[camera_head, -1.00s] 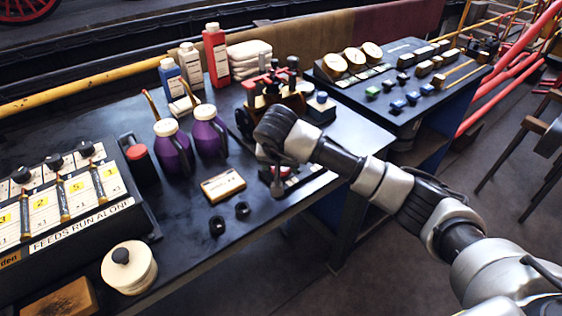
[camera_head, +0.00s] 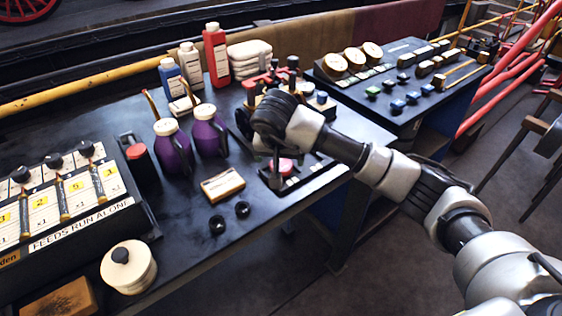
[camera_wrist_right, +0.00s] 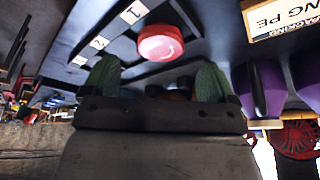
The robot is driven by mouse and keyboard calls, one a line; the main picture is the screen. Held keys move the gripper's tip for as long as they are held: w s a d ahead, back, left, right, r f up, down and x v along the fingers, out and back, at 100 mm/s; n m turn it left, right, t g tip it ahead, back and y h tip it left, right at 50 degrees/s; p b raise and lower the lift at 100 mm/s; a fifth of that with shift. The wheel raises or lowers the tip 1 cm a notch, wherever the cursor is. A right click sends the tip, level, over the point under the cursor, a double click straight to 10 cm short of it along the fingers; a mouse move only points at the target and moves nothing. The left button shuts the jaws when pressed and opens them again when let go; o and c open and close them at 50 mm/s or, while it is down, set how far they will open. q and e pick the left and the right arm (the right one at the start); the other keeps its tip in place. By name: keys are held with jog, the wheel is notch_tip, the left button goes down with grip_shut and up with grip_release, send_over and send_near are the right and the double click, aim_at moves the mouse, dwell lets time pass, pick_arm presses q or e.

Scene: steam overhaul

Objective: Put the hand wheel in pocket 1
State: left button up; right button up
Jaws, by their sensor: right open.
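A red round piece (camera_head: 287,165), which I take to be the hand wheel, sits on a black pocket tray (camera_head: 312,172) near the bench's right end. In the right wrist view the red disc (camera_wrist_right: 160,42) has a pale curved mark and sits beside a row of white number labels (camera_wrist_right: 98,42). I cannot tell which pocket it is in, if any. My right gripper (camera_head: 275,158) is above the tray. In the wrist view its green fingertips (camera_wrist_right: 157,80) are spread with the red disc beyond them, not between them. My left gripper is out of view.
Purple jugs (camera_head: 209,132), a labelled block (camera_head: 222,184) and two small black rings (camera_head: 229,218) stand left of the tray. A mechanism with red and black handles (camera_head: 270,85) stands behind my gripper. The bench front between rings and tray is clear.

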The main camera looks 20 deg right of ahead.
jog(key=v, duration=0.7)
jog(key=shift+r, duration=0.35)
jog(key=shift+s, duration=0.1)
